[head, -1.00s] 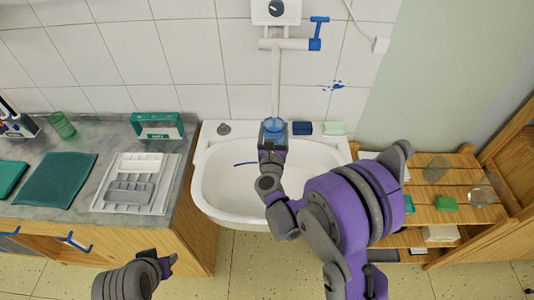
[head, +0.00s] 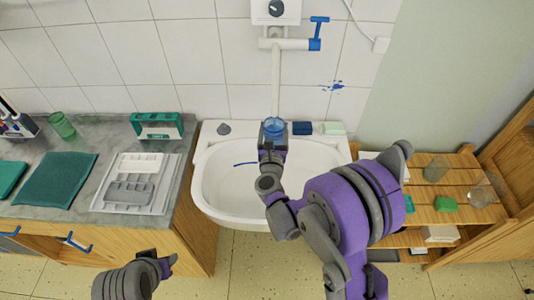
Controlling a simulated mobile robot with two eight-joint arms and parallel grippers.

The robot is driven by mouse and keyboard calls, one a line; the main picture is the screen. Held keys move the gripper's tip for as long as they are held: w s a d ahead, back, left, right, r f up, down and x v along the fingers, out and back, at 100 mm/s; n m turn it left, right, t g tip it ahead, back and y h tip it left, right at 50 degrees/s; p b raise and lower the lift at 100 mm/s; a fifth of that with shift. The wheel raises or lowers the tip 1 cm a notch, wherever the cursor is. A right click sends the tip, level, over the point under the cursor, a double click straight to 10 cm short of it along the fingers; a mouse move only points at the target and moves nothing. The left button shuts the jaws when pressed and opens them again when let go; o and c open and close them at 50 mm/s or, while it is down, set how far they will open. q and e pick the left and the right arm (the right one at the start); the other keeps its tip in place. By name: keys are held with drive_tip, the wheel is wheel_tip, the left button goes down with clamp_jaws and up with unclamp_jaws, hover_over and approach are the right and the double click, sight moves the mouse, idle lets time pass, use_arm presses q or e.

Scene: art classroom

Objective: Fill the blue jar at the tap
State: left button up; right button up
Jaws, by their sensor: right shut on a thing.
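The blue jar (head: 274,127) is held upright by my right gripper (head: 273,140) at the back of the white sink. The gripper is shut on it and hides its lower part. The tap (head: 284,44) is on the tiled wall, with a blue lever (head: 318,30) at its right end. Its long white spout pipe (head: 276,85) runs down to just above or at the jar's mouth; I cannot tell if water flows. My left gripper (head: 165,262) is low at the left, in front of the counter, away from the sink; its jaws are unclear.
The sink (head: 225,195) has a blue stroke inside. A dark blue block (head: 302,128) and a pale green block (head: 334,128) lie on its back rim. The counter at left holds a tray (head: 135,185) and a green cup (head: 61,126). A wooden shelf (head: 465,165) stands right.

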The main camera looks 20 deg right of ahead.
sight(268, 136)
drive_tip(key=shift+s+a, duration=0.1)
idle(0.3)
drive_tip(key=v, duration=0.3)
drive_tip(key=a+b+v, duration=0.1)
drive_tip(key=v, duration=0.2)
drive_tip(key=shift+w+a, duration=0.2)
use_arm(q)
drive_tip(key=shift+s+f, duration=0.2)
drive_tip(key=shift+f, duration=0.35)
drive_tip(key=shift+s+f, duration=0.2)
drive_tip(key=shift+f, duration=0.3)
use_arm(e)
drive_tip(key=shift+s+a, duration=0.2)
drive_tip(key=shift+s, duration=0.25)
use_arm(q)
drive_tip(key=shift+s+f+b, duration=0.25)
drive_tip(key=shift+f+b, duration=0.6)
drive_tip(key=shift+b, duration=0.05)
use_arm(e)
drive_tip(key=a+v, duration=0.1)
drive_tip(key=v, duration=0.6)
drive_tip(key=shift+w+a, duration=0.3)
drive_tip(key=shift+w, duration=0.05)
drive_tip(key=shift+r, duration=0.1)
